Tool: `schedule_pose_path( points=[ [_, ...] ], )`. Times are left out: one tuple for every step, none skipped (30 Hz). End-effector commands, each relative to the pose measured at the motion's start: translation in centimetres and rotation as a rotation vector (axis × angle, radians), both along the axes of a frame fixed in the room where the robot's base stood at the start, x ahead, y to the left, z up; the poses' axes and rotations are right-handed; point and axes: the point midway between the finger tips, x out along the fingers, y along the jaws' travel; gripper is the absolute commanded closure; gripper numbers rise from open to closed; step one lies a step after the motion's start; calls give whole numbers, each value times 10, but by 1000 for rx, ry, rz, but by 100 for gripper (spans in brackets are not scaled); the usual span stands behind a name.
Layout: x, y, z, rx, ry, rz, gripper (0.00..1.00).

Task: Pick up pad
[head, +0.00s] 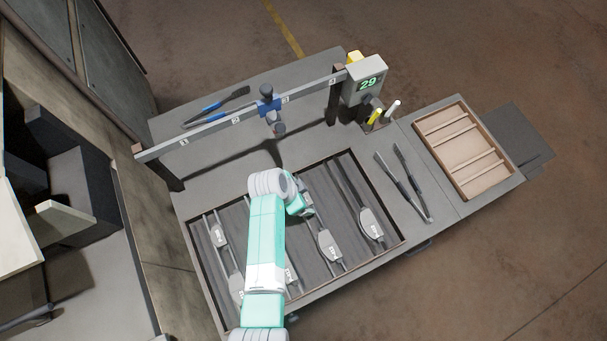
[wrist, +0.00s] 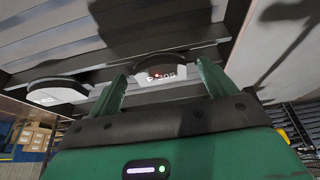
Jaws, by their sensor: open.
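Several grey brake pads with white labels lie in the slatted tray (head: 397,241) on the bench, among them one pad (head: 330,246) right of my arm and another pad (head: 371,225) farther right. My gripper (head: 302,208) is over the middle of the tray; its fingertips are not clear in the head view. In the wrist view my gripper (wrist: 162,72) is open, with a dark-topped, white-faced pad (wrist: 168,66) seen between its two green fingers. A second pad (wrist: 57,92) lies to the left of the fingers. My arm hides part of the tray in the head view.
A rail (head: 235,111) on posts crosses the bench behind the tray, with a blue clamp (head: 268,106) on it. A display (head: 367,80) reading about 29 stands at its right end. Tools (head: 404,184) lie right of the tray, near an empty wooden compartment box (head: 480,178).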

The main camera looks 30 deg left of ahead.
Motion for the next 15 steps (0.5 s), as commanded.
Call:
schedule_pose_path(
  points=[
    [0, 0, 0, 0, 0, 0, 16],
    [0, 0, 0, 0, 0, 0, 22],
    [0, 0, 0, 0, 0, 0, 30],
    [0, 0, 0, 0, 0, 0, 36],
    [0, 0, 0, 0, 0, 0, 42],
    [0, 0, 0, 0, 0, 0, 50],
    [0, 0, 0, 0, 0, 0, 56],
    [0, 0, 0, 0, 0, 0, 62],
    [0, 0, 0, 0, 0, 0, 69],
    [0, 0, 1, 0, -1, 0, 69],
    [0, 0, 1, 0, -1, 0, 69],
    [0, 0, 1, 0, -1, 0, 69],
    [0, 0, 1, 0, -1, 0, 69],
    [0, 0, 1, 0, -1, 0, 69],
    [0, 0, 1, 0, -1, 0, 69]
  ],
)
